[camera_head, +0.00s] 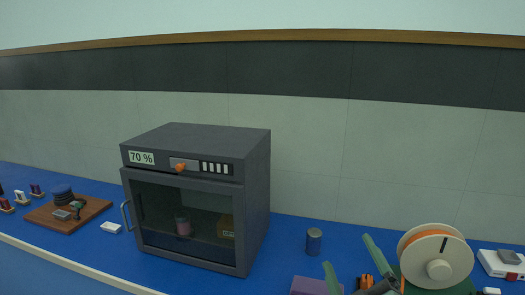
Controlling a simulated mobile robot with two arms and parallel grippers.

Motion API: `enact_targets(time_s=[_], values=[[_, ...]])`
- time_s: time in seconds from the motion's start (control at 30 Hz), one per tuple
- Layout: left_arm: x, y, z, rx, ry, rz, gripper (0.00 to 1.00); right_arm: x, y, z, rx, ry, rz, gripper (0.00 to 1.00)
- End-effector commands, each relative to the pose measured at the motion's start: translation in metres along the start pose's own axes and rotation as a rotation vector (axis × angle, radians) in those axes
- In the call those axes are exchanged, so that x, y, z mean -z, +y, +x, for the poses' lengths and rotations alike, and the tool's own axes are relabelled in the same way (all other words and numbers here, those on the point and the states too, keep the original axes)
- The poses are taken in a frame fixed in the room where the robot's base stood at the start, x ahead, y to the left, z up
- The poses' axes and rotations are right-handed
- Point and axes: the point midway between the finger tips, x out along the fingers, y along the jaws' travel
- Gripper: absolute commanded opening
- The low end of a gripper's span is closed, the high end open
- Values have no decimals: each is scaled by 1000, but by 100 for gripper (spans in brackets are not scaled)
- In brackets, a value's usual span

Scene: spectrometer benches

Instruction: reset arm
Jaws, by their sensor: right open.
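My right gripper (347,250) comes in at the bottom, right of the middle. Its two green fingers are spread wide, with nothing seen between them. My left gripper is not in view.
A dark grey cabinet (255,200) marked 70 % stands left of centre, its glass door shut, with a jar and box inside. A purple block (308,286) and orange-black item (366,282) lie near my gripper. A wooden board (92,209) is left, a white scale (500,264) right.

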Motion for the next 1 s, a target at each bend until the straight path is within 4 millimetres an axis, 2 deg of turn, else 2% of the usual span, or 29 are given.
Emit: enact_targets(time_s=[0.03, 0.1, 0.17, 0.2, 0.3, 0.5, 0.77, 1.0], values=[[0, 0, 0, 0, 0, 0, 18, -33, -18, -17, 52, -139, 85, 85], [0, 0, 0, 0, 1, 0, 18, -73, -42, -43, 123, -322, 188, 85], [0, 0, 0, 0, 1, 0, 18, -102, -64, -72, 187, -472, 267, 85], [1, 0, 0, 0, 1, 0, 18, -117, -78, -93, 229, -568, 314, 85], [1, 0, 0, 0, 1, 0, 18, -144, -110, -144, 326, -773, 411, 85], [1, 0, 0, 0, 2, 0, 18, -163, -148, -227, 474, -1057, 526, 85], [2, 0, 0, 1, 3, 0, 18, -160, -175, -318, 634, -1333, 617, 85], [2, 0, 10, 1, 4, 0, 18, -216, -237, -315, 648, -1353, 605, 85]])
